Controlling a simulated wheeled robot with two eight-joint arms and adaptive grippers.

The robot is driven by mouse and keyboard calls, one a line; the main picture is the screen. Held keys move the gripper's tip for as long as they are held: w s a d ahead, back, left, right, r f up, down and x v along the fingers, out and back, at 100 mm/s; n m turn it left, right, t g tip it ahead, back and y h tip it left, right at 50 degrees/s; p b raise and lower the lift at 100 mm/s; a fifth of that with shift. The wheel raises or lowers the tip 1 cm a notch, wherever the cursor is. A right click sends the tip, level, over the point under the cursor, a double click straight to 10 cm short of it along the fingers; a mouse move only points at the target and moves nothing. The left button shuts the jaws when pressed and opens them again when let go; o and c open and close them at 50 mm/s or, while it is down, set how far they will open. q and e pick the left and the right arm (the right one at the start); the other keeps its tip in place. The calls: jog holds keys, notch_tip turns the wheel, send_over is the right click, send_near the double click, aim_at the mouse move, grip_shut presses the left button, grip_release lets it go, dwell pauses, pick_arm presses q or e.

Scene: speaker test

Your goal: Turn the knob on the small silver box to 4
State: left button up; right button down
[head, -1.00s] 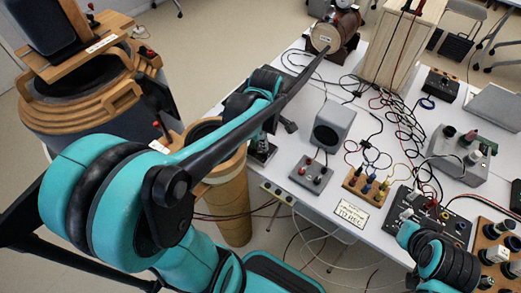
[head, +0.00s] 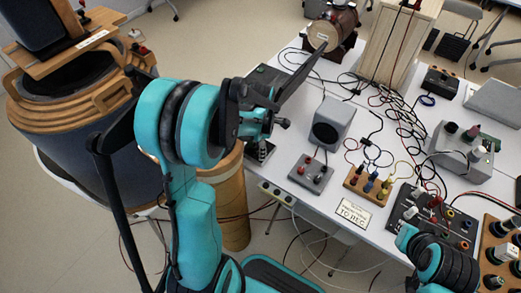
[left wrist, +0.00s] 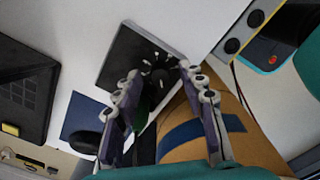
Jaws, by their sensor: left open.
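A small box with a dark top face and a pale side (left wrist: 128,48) lies on the white table in the left wrist view. White marks ring a dial on it, and its knob (left wrist: 157,78) is dark and hard to make out. I cannot read the numbers or the pointer. My left gripper (left wrist: 160,80) is open, its two fingers on either side of the dial; I cannot tell if they touch the knob. In the head view my left gripper (head: 270,136) hangs over the table's left edge, above a small dark-topped box (head: 258,153), which it partly covers. My right gripper is out of view.
A tan cylinder (head: 234,205) stands just below the edge. Cables (head: 400,130) and instruments crowd the table's right side.

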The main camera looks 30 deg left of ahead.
pick_arm(q)
grip_shut()
jog(key=shift+m, duration=0.3)
jog(key=m, duration=0.3)
jog(key=shift+m, duration=0.3)
jog(key=m, duration=0.4)
jog(key=shift+p, duration=0.4)
jog(key=m, duration=0.5)
jog(key=shift+m, duration=1.8)
